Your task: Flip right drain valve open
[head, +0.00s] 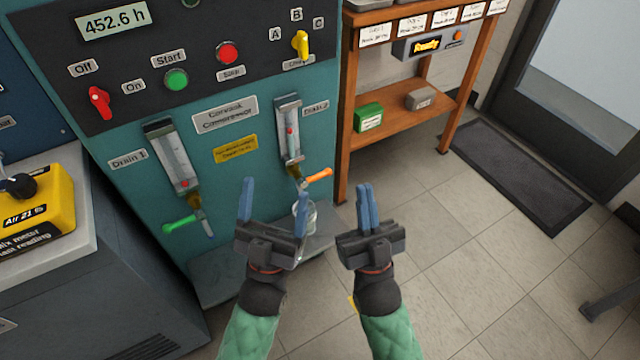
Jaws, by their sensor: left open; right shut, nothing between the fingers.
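The right drain valve, by the Drain 2 label (316,107), has an orange lever (319,175) below a sight tube (289,135) with a red float. The lever points right and slightly up. The left drain valve, by the Drain 1 label (128,159), has a green lever (180,224) pointing left. My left gripper (273,210) is open and empty, in front of the machine below the right drain. My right gripper (367,207) is shut and empty, to the right of and below the orange lever. Neither gripper appears to touch a lever.
A clear cup (305,216) stands on the machine's ledge (222,285) under the right drain, partly behind my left gripper. A wooden shelf unit (407,125) stands at right. A yellow device (38,215) is at left.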

